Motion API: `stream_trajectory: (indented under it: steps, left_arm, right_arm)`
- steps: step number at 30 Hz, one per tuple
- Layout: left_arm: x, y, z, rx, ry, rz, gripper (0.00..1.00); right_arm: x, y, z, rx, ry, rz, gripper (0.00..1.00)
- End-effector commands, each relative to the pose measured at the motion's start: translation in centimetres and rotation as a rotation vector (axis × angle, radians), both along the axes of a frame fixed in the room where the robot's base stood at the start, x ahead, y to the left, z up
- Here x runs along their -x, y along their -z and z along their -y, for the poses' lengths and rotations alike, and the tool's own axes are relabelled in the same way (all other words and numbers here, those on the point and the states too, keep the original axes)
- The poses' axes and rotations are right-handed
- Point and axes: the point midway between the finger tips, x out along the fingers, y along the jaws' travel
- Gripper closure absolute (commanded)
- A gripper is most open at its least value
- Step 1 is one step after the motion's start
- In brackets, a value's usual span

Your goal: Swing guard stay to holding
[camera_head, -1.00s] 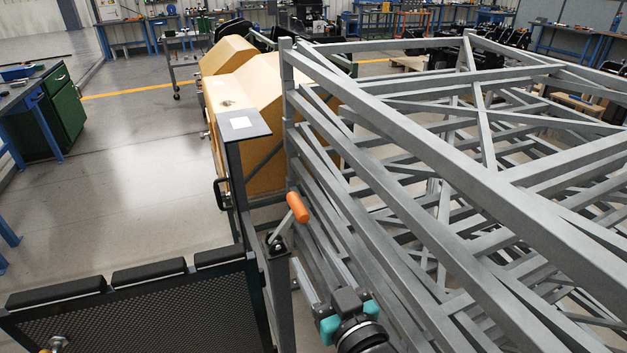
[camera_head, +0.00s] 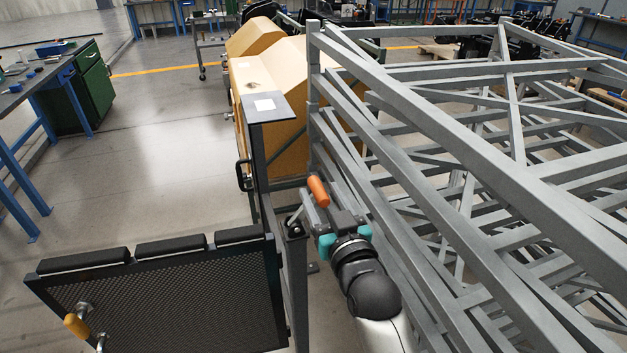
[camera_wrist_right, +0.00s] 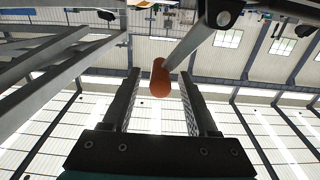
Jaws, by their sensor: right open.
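The guard stay is a short metal lever with an orange grip (camera_head: 318,191), pivoted on a bracket (camera_head: 293,226) on the dark post. The grip tilts up and away from the bracket. My right gripper (camera_head: 326,200) is open, its fingers pointing at the grip. In the right wrist view the orange grip (camera_wrist_right: 160,80) shows between the two open fingers (camera_wrist_right: 159,76), near their tips; I cannot tell whether either touches it. The lever rod (camera_wrist_right: 192,42) runs up right to its pivot. The mesh guard panel (camera_head: 165,300) is at lower left. My left gripper is not in view.
A grey steel frame of crossed bars (camera_head: 440,140) stands close along the right of my arm. A post with a flat top plate (camera_head: 264,107) rises behind the panel. Yellow housings (camera_head: 275,80) stand beyond. The floor (camera_head: 170,150) at left is clear.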

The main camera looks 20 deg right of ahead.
Motion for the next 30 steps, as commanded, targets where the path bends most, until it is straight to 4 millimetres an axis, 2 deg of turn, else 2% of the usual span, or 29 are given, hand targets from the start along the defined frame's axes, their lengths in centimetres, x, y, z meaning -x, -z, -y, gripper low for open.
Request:
stream_trajectory:
  steps: [6,12,24,30]
  left_arm:
    - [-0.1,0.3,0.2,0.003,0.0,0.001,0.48]
    - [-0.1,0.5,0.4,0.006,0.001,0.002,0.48]
    - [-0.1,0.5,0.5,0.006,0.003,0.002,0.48]
    - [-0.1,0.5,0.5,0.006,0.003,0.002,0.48]
  right_arm:
    - [-3.1,0.0,-0.1,0.0,0.0,0.002,0.41]
    - [-4.7,0.0,-0.2,0.0,0.0,0.001,0.41]
    - [-5.2,0.0,-0.2,0.0,0.0,0.0,0.41]
    - [-5.2,0.0,-0.2,0.0,0.0,0.0,0.63]
